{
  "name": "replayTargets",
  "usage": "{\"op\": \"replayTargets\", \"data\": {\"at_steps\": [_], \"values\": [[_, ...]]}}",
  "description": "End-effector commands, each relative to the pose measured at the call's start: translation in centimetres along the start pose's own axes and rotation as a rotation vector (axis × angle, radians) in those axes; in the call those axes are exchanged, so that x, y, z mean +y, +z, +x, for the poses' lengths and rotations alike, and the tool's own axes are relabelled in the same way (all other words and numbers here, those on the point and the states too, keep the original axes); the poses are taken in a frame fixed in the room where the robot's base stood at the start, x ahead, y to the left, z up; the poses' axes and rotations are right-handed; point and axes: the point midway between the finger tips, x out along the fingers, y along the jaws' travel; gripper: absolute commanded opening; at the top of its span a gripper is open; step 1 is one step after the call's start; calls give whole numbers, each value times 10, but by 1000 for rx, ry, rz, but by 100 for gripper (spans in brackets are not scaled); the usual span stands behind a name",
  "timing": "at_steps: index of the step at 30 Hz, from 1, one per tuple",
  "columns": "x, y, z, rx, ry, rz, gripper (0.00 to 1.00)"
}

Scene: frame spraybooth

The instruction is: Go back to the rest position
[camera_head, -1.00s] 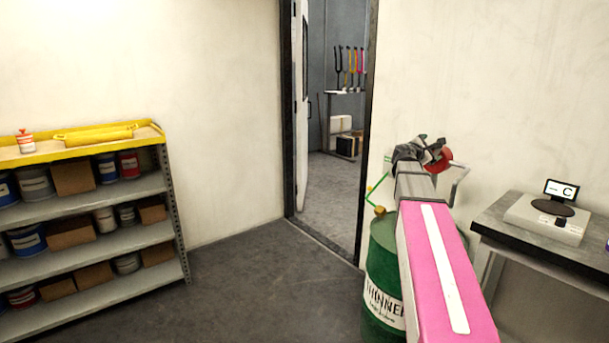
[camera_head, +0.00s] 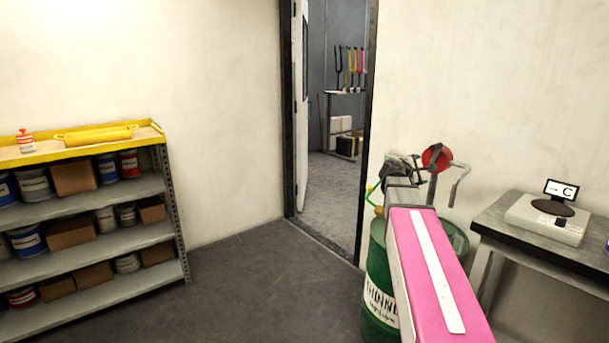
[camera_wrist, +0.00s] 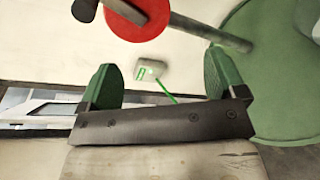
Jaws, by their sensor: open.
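My gripper (camera_head: 403,167) is at the far end of my pink arm, above the green thinner drum (camera_head: 380,280). In the wrist view its two green fingers (camera_wrist: 162,72) stand wide apart with nothing held between them. A small pale object (camera_wrist: 150,70) with a green line shows beyond the gap, apart from the fingers. A red disc (camera_head: 437,157) on a grey pipe stands just right of my gripper; it is also at the top of the wrist view (camera_wrist: 145,18). My arm hides part of the drum.
A shelf (camera_head: 90,218) with cans and boxes stands at the left. An open doorway (camera_head: 333,190) is in the middle. A bench (camera_head: 530,241) with a scale (camera_head: 546,218) is at the right. The floor (camera_head: 260,290) at centre left is clear.

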Motion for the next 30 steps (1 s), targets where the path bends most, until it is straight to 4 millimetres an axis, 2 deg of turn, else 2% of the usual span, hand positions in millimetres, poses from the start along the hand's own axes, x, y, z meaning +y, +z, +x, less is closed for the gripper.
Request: {"op": "replayTargets", "data": {"at_steps": [1,3,8,12,14,18,21,24,27,30], "values": [[-30,-15,-8,35,-64,70,89],[-68,-38,-19,80,-167,185,89],[-154,-86,-54,145,-426,430,89],[-225,-122,-95,161,-674,619,89],[-254,-136,-115,154,-786,693,89],[-315,-161,-168,105,-1049,842,89],[-348,-174,-204,55,-1215,921,89],[-370,-182,-232,5,-1343,973,89],[-384,-186,-250,-34,-1423,1003,89],[-388,-188,-257,-51,-1459,1016,89]]}}
